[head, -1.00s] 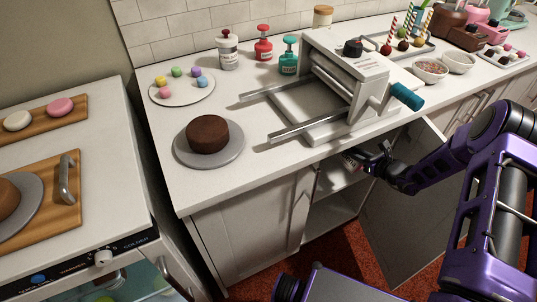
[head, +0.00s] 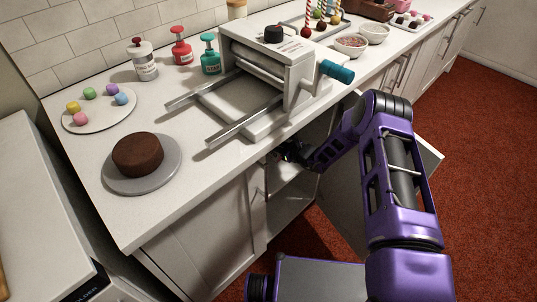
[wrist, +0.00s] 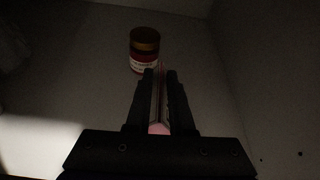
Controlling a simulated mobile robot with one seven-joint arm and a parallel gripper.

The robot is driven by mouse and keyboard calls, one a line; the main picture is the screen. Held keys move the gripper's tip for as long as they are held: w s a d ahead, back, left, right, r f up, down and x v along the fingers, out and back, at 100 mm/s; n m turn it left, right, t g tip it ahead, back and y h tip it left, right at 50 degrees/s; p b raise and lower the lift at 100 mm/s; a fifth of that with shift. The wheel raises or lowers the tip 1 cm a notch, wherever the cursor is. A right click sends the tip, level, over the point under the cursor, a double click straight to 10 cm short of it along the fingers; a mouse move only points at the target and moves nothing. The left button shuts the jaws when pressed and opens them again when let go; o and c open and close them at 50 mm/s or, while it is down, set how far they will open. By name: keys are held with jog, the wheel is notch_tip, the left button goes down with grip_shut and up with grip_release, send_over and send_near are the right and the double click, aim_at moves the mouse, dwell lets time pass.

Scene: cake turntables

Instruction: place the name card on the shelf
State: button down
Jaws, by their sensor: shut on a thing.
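My gripper (head: 290,152) reaches into the open cabinet under the counter. In the wrist view its two dark fingers (wrist: 160,100) are close together, shut on the name card (wrist: 158,128). The card shows only as a thin, pale pink edge between the fingers, so its face is hidden. The cabinet's shelf (wrist: 85,75) is a plain pale surface, mostly in shadow. It also shows in the head view (head: 289,182) below my gripper. I cannot tell whether the card touches the shelf.
A small jar (wrist: 144,50) with a dark lid and red-and-white label stands just beyond the fingertips. A cabinet wall (wrist: 270,80) is on the right. The open cabinet door (head: 345,215) is beside my arm. A sheeter (head: 265,75) and chocolate cake (head: 138,155) stand on the counter above.

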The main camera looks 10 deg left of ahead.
aim_at(273, 153)
jog(key=shift+f+b, duration=0.4)
jog(key=shift+f, duration=1.85)
jog(key=shift+f, duration=0.15)
jog(key=c, duration=0.8)
grip_release()
jog(key=shift+s+d+r, duration=0.1)
jog(key=shift+d+r, duration=0.1)
jog(key=shift+r, duration=0.1)
jog(key=p+v, duration=0.2)
jog(key=v, duration=0.9)
jog(key=shift+s+d, duration=0.15)
jog(key=shift+s, duration=0.05)
